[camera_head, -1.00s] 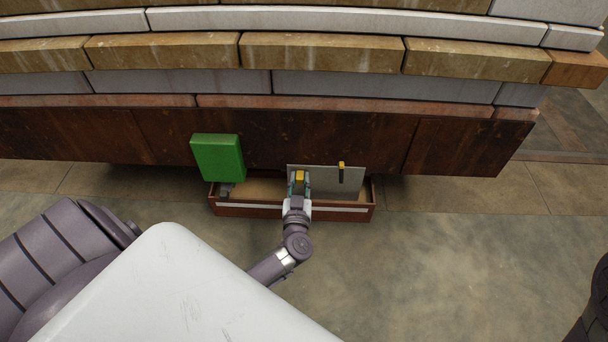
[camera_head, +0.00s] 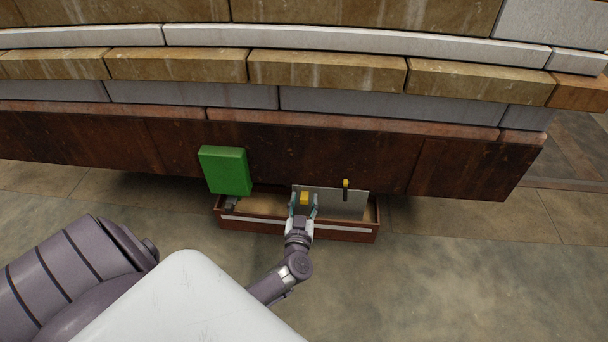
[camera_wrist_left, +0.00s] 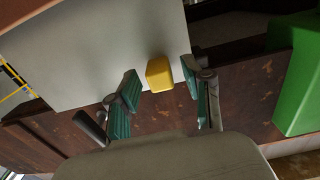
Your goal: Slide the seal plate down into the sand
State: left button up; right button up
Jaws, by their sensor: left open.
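The seal plate (camera_head: 330,203) is a thin grey sheet standing upright in a long brown trough of sand (camera_head: 264,227). Its lower edge is hidden behind the trough's front wall. A yellow block (camera_head: 304,198) sits on its left part, and a second handle, yellow and black (camera_head: 345,188), on its right part. My left gripper (camera_head: 303,206) is open, its fingers on either side of the yellow block. In the left wrist view the plate (camera_wrist_left: 100,45) fills the upper left, and the yellow block (camera_wrist_left: 159,74) lies between the spread teal fingers (camera_wrist_left: 157,98). My right gripper is not seen.
A green box (camera_head: 225,170) stands at the trough's left end, and shows at the right of the left wrist view (camera_wrist_left: 302,85). A rusty brown wall (camera_head: 460,168) with stacked tan and white blocks overhangs behind. Concrete floor (camera_head: 450,270) is clear in front and right.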

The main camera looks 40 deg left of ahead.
pick_arm(q)
notch_tip(320, 180, up, 10)
dwell(0.5)
dwell(0.4)
